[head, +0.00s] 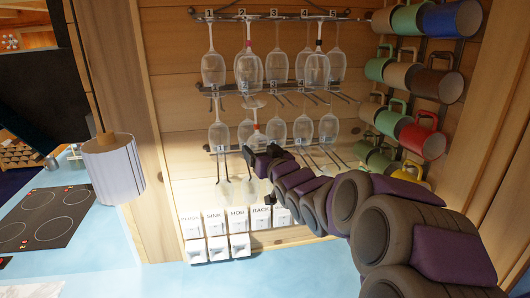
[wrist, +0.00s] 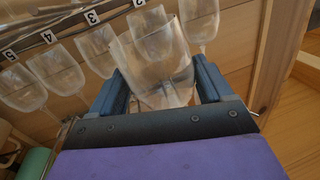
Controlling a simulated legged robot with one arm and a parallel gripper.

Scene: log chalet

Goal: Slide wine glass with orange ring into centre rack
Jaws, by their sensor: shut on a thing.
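Three wall racks hold upside-down wine glasses. The centre rack (head: 236,91) has numbered slots with several glasses hanging below it. My gripper (head: 259,160) is just below that rack in the head view, shut on the bowl of an upside-down wine glass. This glass has a reddish-orange ring (head: 256,127) on its stem, and its foot is up near slot 2. I cannot tell whether the foot is inside the slot. In the wrist view, the held glass bowl (wrist: 165,98) is between the fingers of my gripper (wrist: 161,80), overlapping another bowl behind; the ring is hidden there.
The top rack (head: 225,17) holds several glasses, and the lower rack (head: 215,149) has glasses near my gripper. Several mugs (head: 421,137) hang at the right. White switches (head: 239,246) line the wall base. A lamp (head: 113,168) and hob (head: 45,217) are at left.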

